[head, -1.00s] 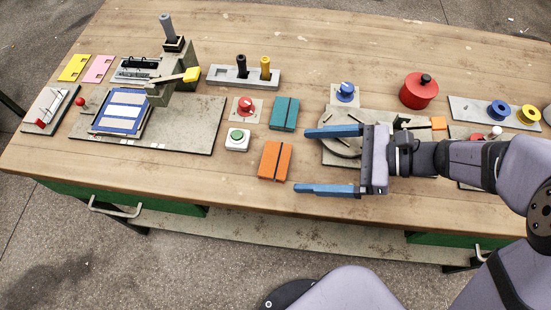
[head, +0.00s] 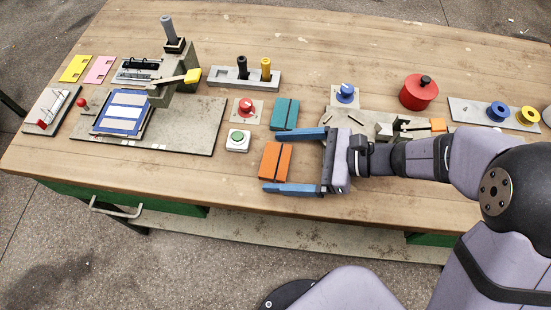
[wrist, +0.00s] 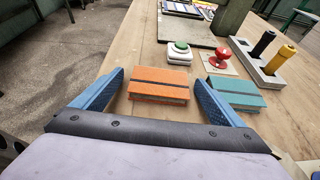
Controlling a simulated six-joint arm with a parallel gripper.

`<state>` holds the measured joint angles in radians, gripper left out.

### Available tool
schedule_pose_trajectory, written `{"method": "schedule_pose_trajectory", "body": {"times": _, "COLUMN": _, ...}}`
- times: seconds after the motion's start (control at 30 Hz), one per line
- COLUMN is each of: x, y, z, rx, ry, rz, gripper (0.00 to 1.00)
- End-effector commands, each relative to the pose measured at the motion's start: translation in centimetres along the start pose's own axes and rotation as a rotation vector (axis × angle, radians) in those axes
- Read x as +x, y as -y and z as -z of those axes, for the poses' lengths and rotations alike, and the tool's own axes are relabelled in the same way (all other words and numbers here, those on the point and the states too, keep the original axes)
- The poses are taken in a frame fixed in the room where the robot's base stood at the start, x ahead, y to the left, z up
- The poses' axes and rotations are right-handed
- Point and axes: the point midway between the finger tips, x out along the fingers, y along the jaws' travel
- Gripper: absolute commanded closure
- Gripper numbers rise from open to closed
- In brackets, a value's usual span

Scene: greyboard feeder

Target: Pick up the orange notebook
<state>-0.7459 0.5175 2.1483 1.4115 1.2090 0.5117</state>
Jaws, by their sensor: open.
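The orange notebook (head: 270,161) has a dark elastic band and lies flat on the wooden table near the front edge. It also shows in the wrist view (wrist: 157,86), ahead of and between my finger tips. My gripper (head: 281,160) is open and empty, its two blue fingers pointing left. In the head view the fingertips reach about the notebook's far and near sides, one on each side. In the wrist view, my gripper (wrist: 158,78) has the notebook between its fingers, with a gap to each. I cannot tell whether the fingers are at the notebook's height.
A teal notebook (head: 285,114) lies just behind the orange one, close to the far finger. A green button box (head: 237,141) and a red knob (head: 246,107) stand to the left. The table's front edge is close to the near finger.

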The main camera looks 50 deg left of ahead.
Motion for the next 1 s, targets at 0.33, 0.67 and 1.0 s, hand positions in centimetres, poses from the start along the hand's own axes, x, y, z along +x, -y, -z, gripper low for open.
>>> {"method": "schedule_pose_trajectory", "body": {"times": 0.33, "x": 0.0, "y": 0.0, "z": 0.0, "rx": 0.0, "ry": 0.0, "rz": 0.0, "gripper": 0.44}}
{"method": "schedule_pose_trajectory", "body": {"times": 0.67, "x": -0.1, "y": 0.0, "z": -0.1, "rx": -0.001, "ry": 0.0, "rz": 0.001, "gripper": 0.53}}
{"method": "schedule_pose_trajectory", "body": {"times": 1.0, "x": -1.5, "y": 0.1, "z": -3.5, "rx": -0.006, "ry": 0.0, "rz": 0.002, "gripper": 0.53}}
